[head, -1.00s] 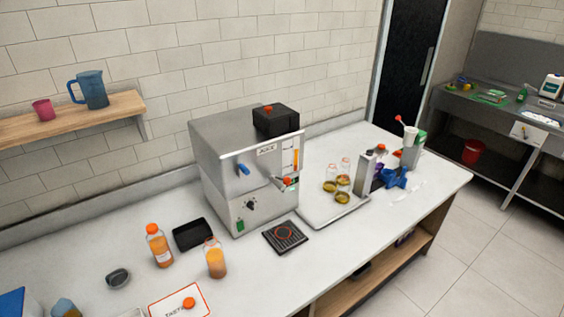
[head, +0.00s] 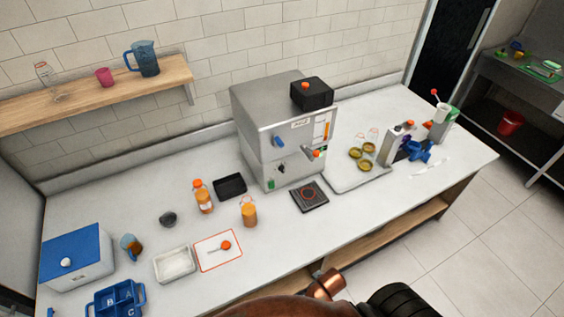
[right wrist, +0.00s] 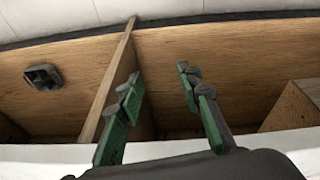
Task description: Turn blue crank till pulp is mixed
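The steel juicer (head: 260,110) stands against the wall in the middle of the counter, with a black box with a red knob on top. A small blue handle (head: 278,142) sticks out of its front; I cannot tell if this is the crank. A larger blue piece (head: 418,152) lies beside a small grey device at the right. Pulp inside the juicer is not visible. My right gripper (right wrist: 159,86) is open and empty in the right wrist view, facing the wooden shelving under the counter, away from the juicer. My left gripper is not in view.
Two orange bottles (head: 203,197) (head: 249,212) and a black tray (head: 230,186) stand left of the juicer. A black scale-like pad (head: 309,197) lies before it. A blue-lidded box (head: 75,260) and a blue divided tray (head: 116,298) are at the left.

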